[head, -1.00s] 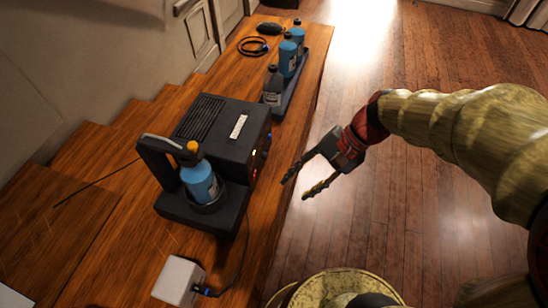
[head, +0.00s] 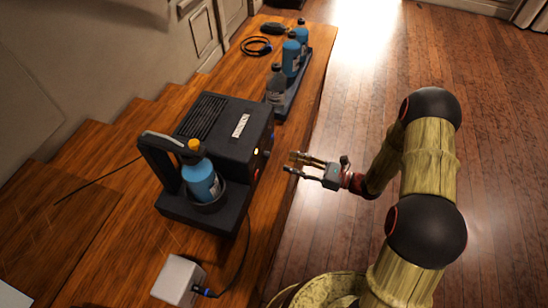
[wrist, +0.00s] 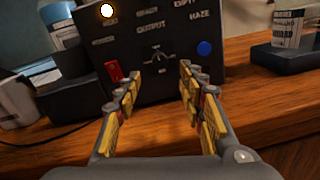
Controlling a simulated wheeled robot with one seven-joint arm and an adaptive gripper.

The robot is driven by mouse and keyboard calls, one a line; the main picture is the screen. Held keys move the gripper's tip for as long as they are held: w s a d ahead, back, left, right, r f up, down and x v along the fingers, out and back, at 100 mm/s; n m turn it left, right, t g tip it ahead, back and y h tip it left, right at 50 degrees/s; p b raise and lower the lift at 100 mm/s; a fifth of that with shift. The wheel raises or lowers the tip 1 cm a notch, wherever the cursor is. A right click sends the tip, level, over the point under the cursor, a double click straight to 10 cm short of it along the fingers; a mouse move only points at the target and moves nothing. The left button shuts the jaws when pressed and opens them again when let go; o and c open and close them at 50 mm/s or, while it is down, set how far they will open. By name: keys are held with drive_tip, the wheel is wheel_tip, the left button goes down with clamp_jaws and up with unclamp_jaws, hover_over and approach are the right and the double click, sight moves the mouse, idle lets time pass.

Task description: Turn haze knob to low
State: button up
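The black haze machine (head: 228,152) stands on the wooden desk, its control face turned toward my gripper. In the wrist view its panel (wrist: 150,88) shows a small dark knob (wrist: 158,58) under the word OUTPUT, with marks around it; its exact pointer position is too small to read. A red rocker switch (wrist: 113,72) is left of the knob and a blue button (wrist: 204,48) under the word HAZE is right of it. My gripper (head: 291,162) is open and empty in front of the panel, apart from it. In the wrist view its fingertips (wrist: 160,72) flank the knob.
A lit lamp (wrist: 106,10) is at the panel's upper left. A blue bottle (head: 201,182) sits in the machine's holder. More bottles (head: 291,58) stand in a tray behind. A white box (head: 178,280) with a cable is at the near end. The floor right of the desk is clear.

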sight(267, 155)
drive_tip(key=b+x, duration=0.1)
drive_tip(key=x, duration=0.6)
drive_tip(key=shift+a, duration=0.35)
drive_tip(key=shift+w, duration=0.15)
clamp_jaws()
